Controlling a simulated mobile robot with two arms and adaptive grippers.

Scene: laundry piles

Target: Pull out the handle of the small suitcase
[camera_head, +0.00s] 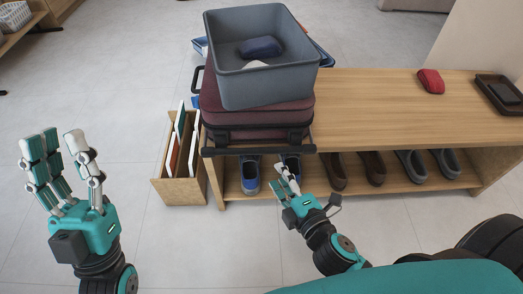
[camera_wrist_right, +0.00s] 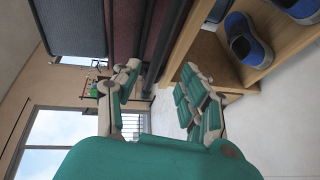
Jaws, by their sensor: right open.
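The maroon suitcase (camera_head: 210,100) lies flat on the left end of the wooden bench, with a grey bin (camera_head: 265,85) on top of it. A dark bar (camera_head: 240,151) runs along its near edge at the bench front; I cannot tell whether it is the pull-out handle. A black side handle (camera_head: 195,80) shows at its left. My right gripper (camera_head: 284,184) is open and empty, just in front of and below the bar. In the right wrist view the fingers (camera_wrist_right: 160,95) are apart, with the suitcase (camera_wrist_right: 162,35) beyond. My left gripper (camera_head: 60,150) is open and empty, at the far left.
The bench (camera_head: 390,105) holds a red folded item (camera_head: 431,81) and a dark tray (camera_head: 498,95) to the right. Several shoes stand on its lower shelf (camera_head: 400,185). A wooden box (camera_head: 180,190) of upright folders stands left of the bench. Floor in front is clear.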

